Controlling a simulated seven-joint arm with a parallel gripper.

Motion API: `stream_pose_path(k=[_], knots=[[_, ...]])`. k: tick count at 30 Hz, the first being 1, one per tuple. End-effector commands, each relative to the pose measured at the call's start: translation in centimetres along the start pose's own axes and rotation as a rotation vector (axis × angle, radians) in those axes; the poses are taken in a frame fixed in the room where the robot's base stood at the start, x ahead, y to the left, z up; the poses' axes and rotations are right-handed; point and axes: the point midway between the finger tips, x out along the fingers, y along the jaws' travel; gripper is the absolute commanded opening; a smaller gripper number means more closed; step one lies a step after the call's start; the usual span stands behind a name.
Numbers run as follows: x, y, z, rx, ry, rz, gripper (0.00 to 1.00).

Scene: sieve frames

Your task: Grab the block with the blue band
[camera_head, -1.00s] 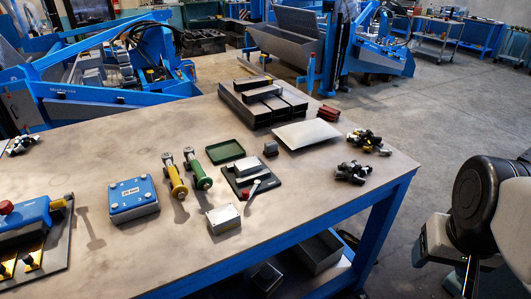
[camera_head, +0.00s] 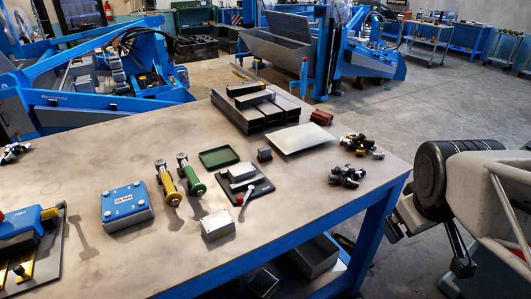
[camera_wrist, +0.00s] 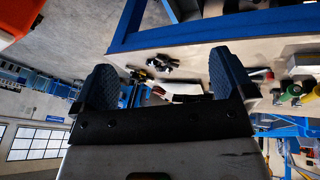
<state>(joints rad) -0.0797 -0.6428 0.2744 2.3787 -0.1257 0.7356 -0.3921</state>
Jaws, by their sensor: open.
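No block with a clear blue band can be made out. A blue-topped box with a grey lower part (camera_head: 127,205) sits at the left of the table. A silver block (camera_head: 218,224) lies near the front edge. A small dark grey block (camera_head: 265,154) stands by the green tray, and another light block (camera_head: 242,171) rests on a black fixture. My gripper (camera_head: 428,250) is off the table's right side, far from these blocks. In the wrist view, its two dark padded fingers (camera_wrist: 165,82) are wide apart, with nothing held between them.
The table (camera_head: 85,160) also holds a yellow-handled tool (camera_head: 168,183), a green-handled tool (camera_head: 191,175), a green tray (camera_head: 219,158), stacked dark bars (camera_head: 245,117), a pale plate (camera_head: 300,138) and black parts (camera_head: 347,176) near the right edge. A lever with a red knob rises beside the fixture.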

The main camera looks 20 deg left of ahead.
Motion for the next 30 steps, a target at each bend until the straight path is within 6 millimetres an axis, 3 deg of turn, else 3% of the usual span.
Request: stream_pose_path(k=[8, 14, 23, 30], knots=[[3.3, 0.1, -7.9, -0.561, 0.131, 0.112, 1.0], [5.7, -1.2, -13.6, -0.966, 0.218, 0.217, 1.0], [9.6, -5.4, -21.5, -1.563, 0.34, 0.419, 1.0], [12.7, -10.8, -26.9, -2.021, 0.432, 0.637, 1.0]])
